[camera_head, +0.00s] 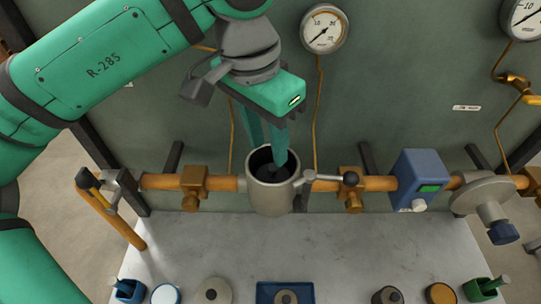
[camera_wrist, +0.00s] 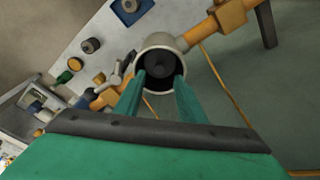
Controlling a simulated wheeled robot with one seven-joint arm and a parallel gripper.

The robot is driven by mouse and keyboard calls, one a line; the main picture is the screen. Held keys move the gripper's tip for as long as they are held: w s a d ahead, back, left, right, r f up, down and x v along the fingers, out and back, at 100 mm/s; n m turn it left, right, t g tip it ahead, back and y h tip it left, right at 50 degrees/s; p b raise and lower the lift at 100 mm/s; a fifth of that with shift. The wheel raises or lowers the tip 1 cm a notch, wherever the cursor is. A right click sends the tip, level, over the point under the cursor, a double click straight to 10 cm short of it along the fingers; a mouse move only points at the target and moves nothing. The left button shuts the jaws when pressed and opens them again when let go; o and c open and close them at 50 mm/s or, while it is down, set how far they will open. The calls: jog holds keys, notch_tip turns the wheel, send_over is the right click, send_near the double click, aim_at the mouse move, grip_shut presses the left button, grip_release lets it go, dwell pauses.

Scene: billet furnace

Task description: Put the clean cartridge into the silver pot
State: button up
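The silver pot (camera_head: 284,200) stands upright in the pipe line with its top open. In the wrist view the pot's pale rim (camera_wrist: 158,38) surrounds a dark inside. A dark round piece (camera_wrist: 157,63) sits in there, likely a cartridge; I cannot tell whether it is clean. My gripper (camera_head: 265,163) points down at the pot mouth. In the wrist view my gripper (camera_wrist: 160,76) has its fingers apart, with tips at the near side of the opening and nothing clearly between them. The pot wall hides the lower part of the inside.
Along the table's front edge are a blue tray (camera_head: 262,296), a grey disc (camera_head: 212,290) and a green box (camera_head: 482,290). The middle tabletop is clear.

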jog(key=shift+s+a+r, duration=0.15)
jog(key=shift+s+r, duration=0.05)
jog(key=shift+r, duration=1.15)
jog(key=shift+s+a+r, duration=0.15)
jog(key=shift+r, duration=1.2)
